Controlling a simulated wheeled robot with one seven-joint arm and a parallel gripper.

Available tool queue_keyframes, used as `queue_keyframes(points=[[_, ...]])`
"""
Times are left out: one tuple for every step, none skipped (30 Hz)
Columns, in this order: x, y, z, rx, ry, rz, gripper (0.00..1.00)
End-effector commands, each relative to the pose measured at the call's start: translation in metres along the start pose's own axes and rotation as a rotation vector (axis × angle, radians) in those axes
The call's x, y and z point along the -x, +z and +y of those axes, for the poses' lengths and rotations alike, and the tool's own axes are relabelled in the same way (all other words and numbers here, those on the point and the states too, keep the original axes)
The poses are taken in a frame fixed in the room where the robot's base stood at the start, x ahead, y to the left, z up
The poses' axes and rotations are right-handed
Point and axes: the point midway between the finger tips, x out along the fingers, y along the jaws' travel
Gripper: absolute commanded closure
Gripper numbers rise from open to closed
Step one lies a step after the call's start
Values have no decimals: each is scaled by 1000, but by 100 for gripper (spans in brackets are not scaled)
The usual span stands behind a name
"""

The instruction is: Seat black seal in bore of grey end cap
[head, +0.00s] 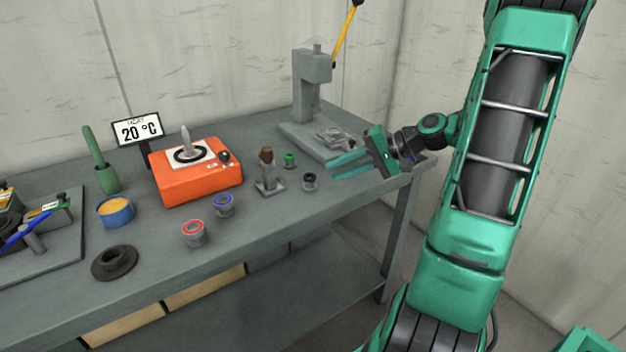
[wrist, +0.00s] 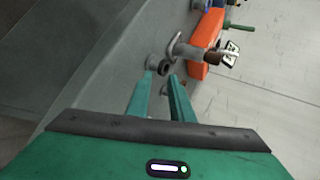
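A small grey cylinder with a black ring-like top (head: 310,181) stands near the table's right front edge. It also shows in the wrist view (wrist: 163,68), just beyond the fingertips. I cannot tell whether it is the black seal, or the grey end cap with a dark bore. Two similar grey round parts, one with a red ring (head: 194,233) and one with a blue ring (head: 223,205), stand upright further left. My gripper (head: 347,166) is open and empty, held to the right of the black-topped part. In the wrist view its fingers (wrist: 160,85) are apart, with nothing between them.
A brown-handled tool in a grey stand (head: 268,178) and a green ring part (head: 290,160) are close by. A grey press (head: 310,95) stands behind. An orange heater (head: 195,182), a blue tin (head: 115,211) and a black flanged ring (head: 115,262) are further left.

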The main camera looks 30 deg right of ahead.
Motion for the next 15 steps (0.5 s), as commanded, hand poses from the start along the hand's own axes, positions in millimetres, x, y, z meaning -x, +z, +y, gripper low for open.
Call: queue_keyframes(points=[[-7,1,0,-1,1,-3,80],[-11,1,0,-1,0,-3,80],[-16,0,0,-1,0,-2,80],[-20,1,0,-1,0,-3,80],[-24,1,0,-1,1,-4,80],[-28,1,0,-1,1,-3,80],[-32,1,0,-1,1,-2,80],[-35,1,0,-1,1,-3,80],[-39,1,0,-1,1,-3,80],[-42,1,0,-1,1,-3,80],[-44,1,0,-1,1,-2,80],[-47,1,1,-1,2,-2,80],[-49,1,1,-1,2,-2,80],[-51,1,1,-1,2,-2,80],[-53,1,0,0,2,-1,80]])
